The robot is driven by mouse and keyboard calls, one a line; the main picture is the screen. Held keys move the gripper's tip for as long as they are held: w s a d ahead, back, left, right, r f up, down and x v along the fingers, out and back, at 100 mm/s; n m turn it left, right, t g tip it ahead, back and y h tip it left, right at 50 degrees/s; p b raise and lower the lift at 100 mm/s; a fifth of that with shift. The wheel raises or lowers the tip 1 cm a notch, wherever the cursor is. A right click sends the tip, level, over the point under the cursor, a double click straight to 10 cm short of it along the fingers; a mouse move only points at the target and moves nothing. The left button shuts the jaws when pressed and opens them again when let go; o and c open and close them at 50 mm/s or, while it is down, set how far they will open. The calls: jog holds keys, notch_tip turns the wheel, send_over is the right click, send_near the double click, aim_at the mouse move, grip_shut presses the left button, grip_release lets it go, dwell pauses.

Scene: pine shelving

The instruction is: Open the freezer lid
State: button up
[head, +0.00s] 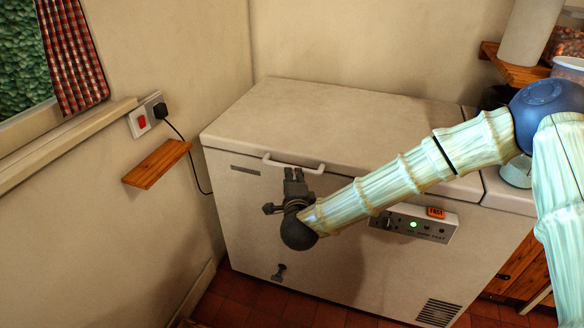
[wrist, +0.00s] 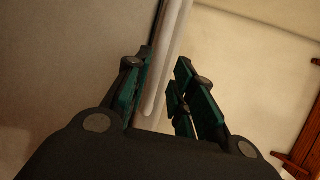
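The white chest freezer (head: 350,265) stands against the back wall, and its lid (head: 330,120) lies shut. A pale bar handle (head: 278,163) sits at the lid's front edge, toward the left. My gripper (head: 294,172) is at the front of the freezer, with its fingers pointing up at the handle. In the wrist view my gripper (wrist: 165,57) has its two dark green-padded fingers apart. The handle (wrist: 170,55) runs between them in that picture, nearer the left finger. I cannot tell whether either finger touches it.
A control panel (head: 414,224) with a green light is right of my gripper. A small wooden shelf (head: 157,162) and a wall socket (head: 146,114) with a plug and cable are on the left wall. The lid's top is clear. A wooden shelf (head: 512,66) with containers is at upper right.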

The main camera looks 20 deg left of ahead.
aim_at(291, 166)
jog(key=p+x, duration=0.1)
jog(key=x, duration=0.6)
jog(key=shift+w+a, duration=0.1)
jog(key=shift+w, duration=0.05)
jog(key=shift+c, duration=0.4)
jog(key=shift+f, duration=0.1)
grip_shut()
